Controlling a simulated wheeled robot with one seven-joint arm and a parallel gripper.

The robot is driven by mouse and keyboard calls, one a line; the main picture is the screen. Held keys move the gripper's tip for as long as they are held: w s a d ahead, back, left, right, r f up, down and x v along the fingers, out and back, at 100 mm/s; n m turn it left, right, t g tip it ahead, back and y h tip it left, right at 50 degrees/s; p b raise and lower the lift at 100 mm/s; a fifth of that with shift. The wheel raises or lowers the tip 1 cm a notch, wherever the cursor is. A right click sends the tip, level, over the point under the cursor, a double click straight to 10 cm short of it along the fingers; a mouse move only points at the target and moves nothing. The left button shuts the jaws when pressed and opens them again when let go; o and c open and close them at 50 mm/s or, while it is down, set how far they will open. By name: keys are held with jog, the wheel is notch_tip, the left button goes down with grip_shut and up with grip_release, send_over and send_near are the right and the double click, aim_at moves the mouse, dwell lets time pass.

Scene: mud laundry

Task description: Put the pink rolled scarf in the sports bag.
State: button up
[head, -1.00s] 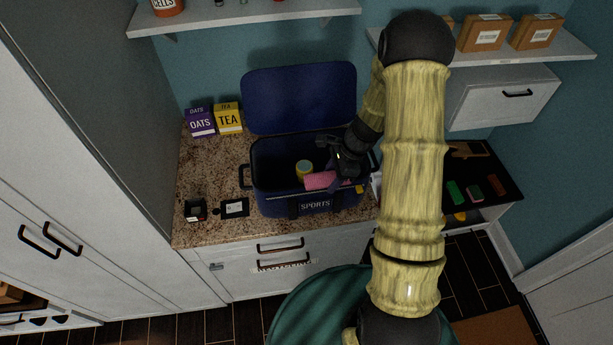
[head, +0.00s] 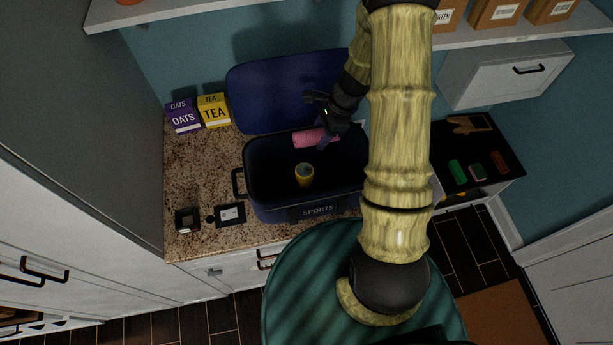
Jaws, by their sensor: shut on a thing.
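The pink rolled scarf (head: 309,138) is in my gripper (head: 325,128), over the back part of the open sports bag. My gripper is shut on it; the fingers are partly hidden by the dark wrist and the scarf. The dark blue sports bag (head: 260,200) stands open on the counter, with its lid (head: 262,92) raised at the back and a "SPORTS" label on its front. A yellow can-like thing (head: 304,175) is inside the bag. I cannot tell how far the scarf is above the bag's rim. My arm hides the bag's right end.
A purple oats box (head: 183,118) and a yellow tea box (head: 214,111) stand left of the lid on the speckled counter (head: 195,160). A small black box (head: 187,219) and a black-framed card (head: 230,215) lie front left. A shelf (head: 510,43) with brown boxes is at upper right.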

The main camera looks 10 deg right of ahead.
jog(key=shift+w, duration=0.15)
jog(key=shift+r, duration=0.1)
jog(key=shift+s, duration=0.2)
jog(key=b, duration=1.1)
send_over(318, 172)
notch_tip(318, 172, down, 13)
jog(key=shift+a+f, duration=0.1)
jog(key=shift+a, duration=0.05)
jog(key=shift+f, duration=0.2)
jog(key=shift+d, duration=0.2)
notch_tip(318, 172, down, 4)
jog(key=b, duration=0.3)
jog(key=shift+a+f, duration=0.1)
jog(key=shift+f, duration=0.15)
